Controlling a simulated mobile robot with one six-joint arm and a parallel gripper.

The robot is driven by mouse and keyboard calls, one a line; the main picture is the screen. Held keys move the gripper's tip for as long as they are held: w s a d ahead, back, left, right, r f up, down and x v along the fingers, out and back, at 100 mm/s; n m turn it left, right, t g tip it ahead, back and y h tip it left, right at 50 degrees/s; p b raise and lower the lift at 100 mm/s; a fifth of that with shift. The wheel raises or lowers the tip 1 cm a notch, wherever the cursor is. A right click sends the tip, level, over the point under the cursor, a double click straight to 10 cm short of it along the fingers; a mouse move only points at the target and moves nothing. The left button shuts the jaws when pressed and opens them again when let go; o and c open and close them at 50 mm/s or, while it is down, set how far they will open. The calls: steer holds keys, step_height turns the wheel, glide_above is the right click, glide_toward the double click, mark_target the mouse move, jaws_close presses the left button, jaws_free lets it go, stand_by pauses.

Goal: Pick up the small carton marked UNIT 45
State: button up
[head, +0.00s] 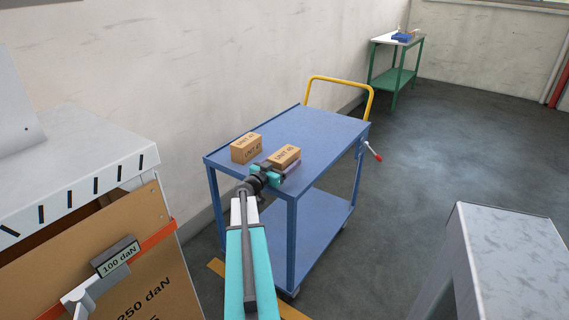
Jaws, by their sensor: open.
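Two small brown cartons stand on the top of a blue cart (325,133). The right carton (286,155) has lettering that looks like UNIT 45. The left carton (246,148) also bears UNIT lettering, but its number is too small to read surely. My gripper (276,171), with teal fingers, is open at the near side of the right carton and hides its lower near part. I cannot tell whether the fingers touch the carton or stand around it. A flat purplish thing (291,168) shows beside the gripper, partly hidden.
The cart has a yellow handle (341,80) and a lower shelf. A grey block (510,245) stands at lower right. A green table (394,75) is far back. Open floor lies right of the cart.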

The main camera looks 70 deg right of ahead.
mark_target(285, 153)
steer(key=c, duration=1.4)
steer(key=shift+c, duration=0.3)
steer(key=shift+r, duration=0.2)
steer(key=shift+r+b, duration=0.35)
steer(key=shift+r, duration=1.25)
steer(key=a+b, duration=0.1)
steer(key=a, duration=0.3)
steer(key=s+a+b, duration=0.1)
steer(key=a, duration=0.4)
steer(key=s+a+r+b, duration=0.1)
steer(key=a, duration=0.3)
steer(key=shift+s+a, duration=0.15)
steer(key=shift+a, duration=0.1)
steer(key=shift+d+r+p, duration=0.1)
steer(key=shift+r+p, duration=0.2)
steer(key=shift+p, duration=0.7)
steer(key=shift+p, duration=1.15)
